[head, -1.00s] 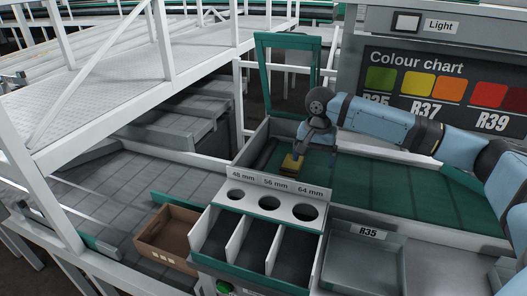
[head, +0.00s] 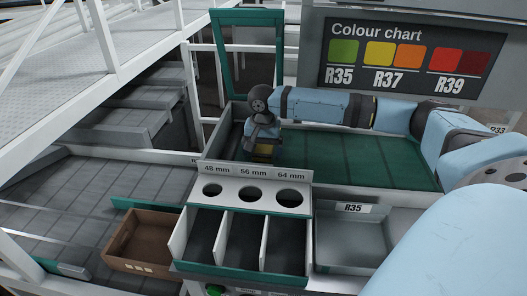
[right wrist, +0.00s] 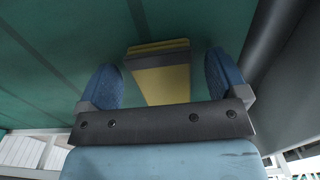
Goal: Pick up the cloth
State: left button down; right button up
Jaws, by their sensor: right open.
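The cloth (right wrist: 164,82) is a yellow folded pad lying on the green belt. In the right wrist view it shows between and just beyond the two blue fingers of my right gripper (right wrist: 164,80), with dark gaps of belt on both sides. The gripper is open and points down at the cloth. In the head view my right gripper (head: 262,145) is at the left end of the green belt, and a small yellow part of the cloth (head: 263,153) shows beneath it; the rest is hidden. My left gripper is not in view.
The green belt (head: 350,160) is clear to the right. In front stand a sizing box with three holes (head: 232,192), a grey tray (head: 345,250) labelled R35 and a brown carton (head: 135,250). A teal frame (head: 222,70) and the colour chart (head: 400,60) rise behind.

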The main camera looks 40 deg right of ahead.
aim_at(264, 152)
jog(key=shift+f, duration=0.3)
jog(key=c, duration=1)
jog(key=shift+r, duration=0.2)
jog(key=shift+d+r, duration=0.1)
jog(key=shift+r, duration=0.1)
notch_tip(264, 152, up, 7)
jog(key=shift+s+f+p, duration=0.1)
jog(key=shift+s+p, duration=0.05)
jog(key=shift+p, duration=0.65)
jog(key=s+d, duration=0.4)
jog(key=s, duration=0.1)
jog(key=s+d, duration=0.4)
jog(key=s, duration=0.1)
jog(key=s+d, duration=0.4)
jog(key=s, duration=0.1)
jog(key=shift+s+d+f, duration=0.1)
jog(key=shift+s+f, duration=0.05)
jog(key=shift+f, duration=0.1)
